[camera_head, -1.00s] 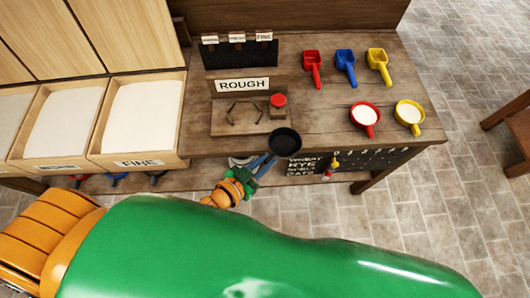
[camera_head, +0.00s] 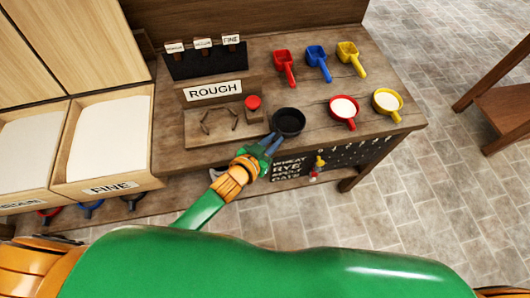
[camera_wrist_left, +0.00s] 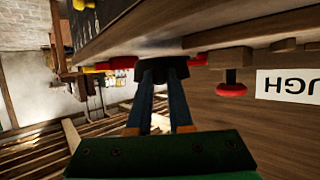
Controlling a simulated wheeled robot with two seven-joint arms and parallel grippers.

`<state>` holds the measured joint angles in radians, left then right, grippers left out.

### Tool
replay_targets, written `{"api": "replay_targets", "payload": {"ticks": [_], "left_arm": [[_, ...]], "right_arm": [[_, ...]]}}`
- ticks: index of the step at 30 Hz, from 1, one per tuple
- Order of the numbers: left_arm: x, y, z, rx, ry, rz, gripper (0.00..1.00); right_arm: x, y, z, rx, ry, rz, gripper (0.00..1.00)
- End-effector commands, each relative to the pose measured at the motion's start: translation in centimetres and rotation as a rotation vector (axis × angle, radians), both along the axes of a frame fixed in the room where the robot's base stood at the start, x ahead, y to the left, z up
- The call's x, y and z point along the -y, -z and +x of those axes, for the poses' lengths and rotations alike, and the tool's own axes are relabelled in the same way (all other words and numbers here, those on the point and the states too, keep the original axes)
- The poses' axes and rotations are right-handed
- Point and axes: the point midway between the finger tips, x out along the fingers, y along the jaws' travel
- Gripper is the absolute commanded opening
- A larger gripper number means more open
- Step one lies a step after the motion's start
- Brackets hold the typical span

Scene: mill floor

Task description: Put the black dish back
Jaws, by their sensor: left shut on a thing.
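The black dish (camera_head: 288,121) is a round, dark, empty pan near the front edge of the wooden bench (camera_head: 320,92). My left gripper (camera_head: 270,142) reaches up from the lower left and is shut on the dish's near side. In the left wrist view the two blue fingers (camera_wrist_left: 165,98) close on the dark dish (camera_wrist_left: 160,68), partly hidden behind them. I cannot tell whether the dish touches the bench top. My right gripper is not in view.
Red (camera_head: 343,109) and yellow (camera_head: 387,101) dishes of pale meal stand right of the black dish. Several scoops lie behind them. Left is a holder signed ROUGH (camera_head: 213,91) with a red knob (camera_head: 253,103). Flour bins (camera_head: 107,140) stand further left.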

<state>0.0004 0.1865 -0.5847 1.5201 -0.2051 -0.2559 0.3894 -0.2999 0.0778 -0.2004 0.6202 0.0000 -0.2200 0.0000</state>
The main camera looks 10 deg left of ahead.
Motion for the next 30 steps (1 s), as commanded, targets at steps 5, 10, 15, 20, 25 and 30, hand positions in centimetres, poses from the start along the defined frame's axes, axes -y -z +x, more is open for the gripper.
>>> {"api": "replay_targets", "payload": {"ticks": [5, 10, 15, 20, 25, 30], "left_arm": [[1.2, 0.6, 2.3, 0.005, 0.001, 0.001, 0.00], [2.2, 0.8, 4.3, 0.004, 0.002, -0.001, 0.00], [2.3, 1.9, 4.5, 0.000, 0.000, 0.000, 0.00], [2.3, 2.2, 4.5, 0.000, 0.000, -0.001, 0.00], [2.3, 2.1, 4.5, 0.001, 0.000, 0.000, 0.00], [2.3, 2.1, 4.4, 0.001, 0.000, 0.000, 0.00]], "right_arm": [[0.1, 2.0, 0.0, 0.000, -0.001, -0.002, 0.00], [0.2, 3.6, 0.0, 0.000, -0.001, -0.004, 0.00], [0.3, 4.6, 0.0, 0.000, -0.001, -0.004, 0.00], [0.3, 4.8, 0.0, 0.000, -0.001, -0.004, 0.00], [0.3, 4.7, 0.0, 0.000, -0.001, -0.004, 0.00], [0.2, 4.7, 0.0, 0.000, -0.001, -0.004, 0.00]]}}
